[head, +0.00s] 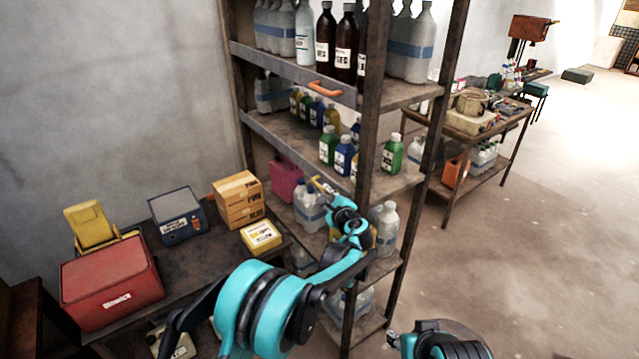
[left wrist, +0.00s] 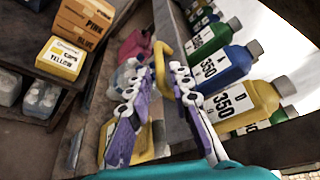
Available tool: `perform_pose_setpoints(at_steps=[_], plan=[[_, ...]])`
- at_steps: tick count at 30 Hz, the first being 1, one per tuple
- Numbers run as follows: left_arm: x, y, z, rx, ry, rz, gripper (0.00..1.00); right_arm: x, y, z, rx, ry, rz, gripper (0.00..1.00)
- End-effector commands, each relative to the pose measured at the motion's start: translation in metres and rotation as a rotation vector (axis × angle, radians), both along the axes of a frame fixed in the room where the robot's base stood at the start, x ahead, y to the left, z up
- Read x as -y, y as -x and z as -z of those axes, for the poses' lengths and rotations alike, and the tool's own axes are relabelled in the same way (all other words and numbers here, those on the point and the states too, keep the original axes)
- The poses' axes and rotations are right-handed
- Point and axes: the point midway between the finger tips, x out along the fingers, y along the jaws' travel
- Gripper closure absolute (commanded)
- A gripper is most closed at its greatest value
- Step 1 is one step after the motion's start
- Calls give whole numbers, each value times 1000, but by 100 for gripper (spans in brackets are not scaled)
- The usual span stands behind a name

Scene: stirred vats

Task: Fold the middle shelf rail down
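The middle shelf rail (head: 283,143) is a grey metal strip along the front of the shelf unit's middle shelf, upright before the bottles. It also shows in the left wrist view (left wrist: 187,137). Its yellow handle (left wrist: 161,72) stands out from the rail; part of it shows in the head view (head: 318,184). My left gripper (left wrist: 169,64) is at the handle, its purple-padded fingers converging on either side of it, and appears shut on it. In the head view the left gripper (head: 335,199) is partly hidden by its own wrist.
Bottles (head: 346,155) stand behind the rail. An upper rail with an orange handle (head: 325,88) is above. A side table (head: 207,256) with a red box (head: 112,282) and cartons (head: 238,198) stands at left. The floor (head: 540,220) at right is clear.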

Motion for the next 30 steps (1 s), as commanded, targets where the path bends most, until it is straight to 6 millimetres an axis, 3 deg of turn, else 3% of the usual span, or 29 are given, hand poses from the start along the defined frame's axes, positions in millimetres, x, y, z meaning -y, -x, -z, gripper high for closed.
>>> perform_pose_setpoints(at_steps=[12,23,25,30], plan=[[-20,-57,14,0,4,-3,80,0,0,5,0,0,0,60],[-21,-63,15,-1,4,-1,80,0,0,5,0,0,0,60],[-21,-63,15,-1,4,-1,98,0,0,5,0,0,0,60],[-22,-63,15,0,5,-2,100,0,0,5,0,0,0,60]])
